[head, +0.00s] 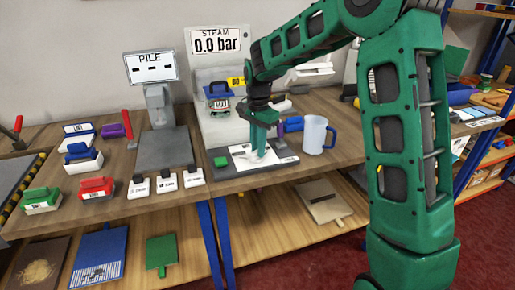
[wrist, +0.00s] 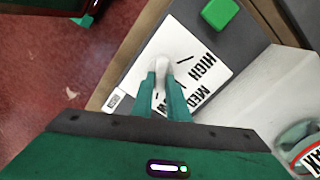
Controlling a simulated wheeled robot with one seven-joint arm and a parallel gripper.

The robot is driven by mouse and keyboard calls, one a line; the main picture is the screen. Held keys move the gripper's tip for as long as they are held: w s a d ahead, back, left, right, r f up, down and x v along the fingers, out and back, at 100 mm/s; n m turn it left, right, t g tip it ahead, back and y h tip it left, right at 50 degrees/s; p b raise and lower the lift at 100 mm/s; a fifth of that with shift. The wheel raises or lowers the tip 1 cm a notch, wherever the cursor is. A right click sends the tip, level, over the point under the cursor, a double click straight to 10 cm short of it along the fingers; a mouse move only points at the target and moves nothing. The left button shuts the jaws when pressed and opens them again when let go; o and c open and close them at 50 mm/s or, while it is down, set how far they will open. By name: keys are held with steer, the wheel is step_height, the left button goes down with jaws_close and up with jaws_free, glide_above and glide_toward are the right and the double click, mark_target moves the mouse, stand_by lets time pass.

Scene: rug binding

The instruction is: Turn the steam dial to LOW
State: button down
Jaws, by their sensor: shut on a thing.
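The steam dial is a white handle (wrist: 162,64) on a white plate (wrist: 205,80) marked HIGH and MED in the wrist view. Part of a third word shows between my fingers; the rest is hidden. My gripper (wrist: 160,84) is shut on the dial's handle. In the head view, my gripper (head: 262,147) reaches down onto the plate (head: 239,152) on the grey base of the steam unit. Which mark the handle points at cannot be told. The steam display (head: 216,44) reads 0.0 bar.
A green button (head: 221,161) sits left of the plate. A pale blue mug (head: 315,134) stands close on the right. Red, green and blue handled blocks stand farther left.

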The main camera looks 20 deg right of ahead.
steer(key=c, duration=1.8)
jaws_free()
steer(key=shift+w+a+r, duration=0.1)
steer(key=shift+w+r, duration=0.05)
steer(key=shift+w, duration=0.05)
steer(key=shift+o, duration=0.4)
steer(key=shift+s, duration=0.1)
step_height(320, 180, up, 11)
steer(key=shift+f, duration=0.2)
